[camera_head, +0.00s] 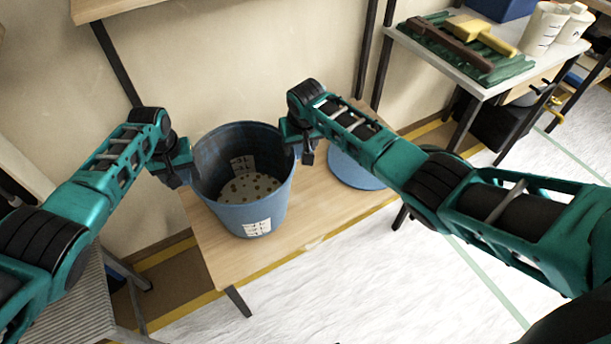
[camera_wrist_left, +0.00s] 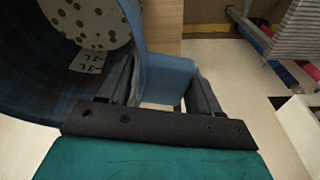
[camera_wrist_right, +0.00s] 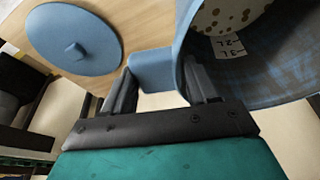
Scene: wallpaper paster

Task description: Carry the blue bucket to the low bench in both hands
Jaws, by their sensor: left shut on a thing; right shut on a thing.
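The blue bucket (camera_head: 252,212) is upright at the left part of a low wooden bench (camera_head: 320,212) in the head view. It has a white label on its front and pale, brown-spotted contents. I cannot tell whether its base touches the wood. My left gripper (camera_head: 183,176) is at its left side, shut on a blue side handle (camera_wrist_left: 167,78) in the left wrist view. My right gripper (camera_head: 303,153) is at its right side, shut on the opposite handle (camera_wrist_right: 152,70). The fingertips are partly hidden by the handles.
A round blue lid (camera_wrist_right: 75,38) with a knob lies on the wood beside the bucket. A grey-topped table (camera_head: 510,78) at the upper right bears a green mat, tools and pale rolls. A ribbed grey surface (camera_head: 78,305) is at lower left. White floor is open in front.

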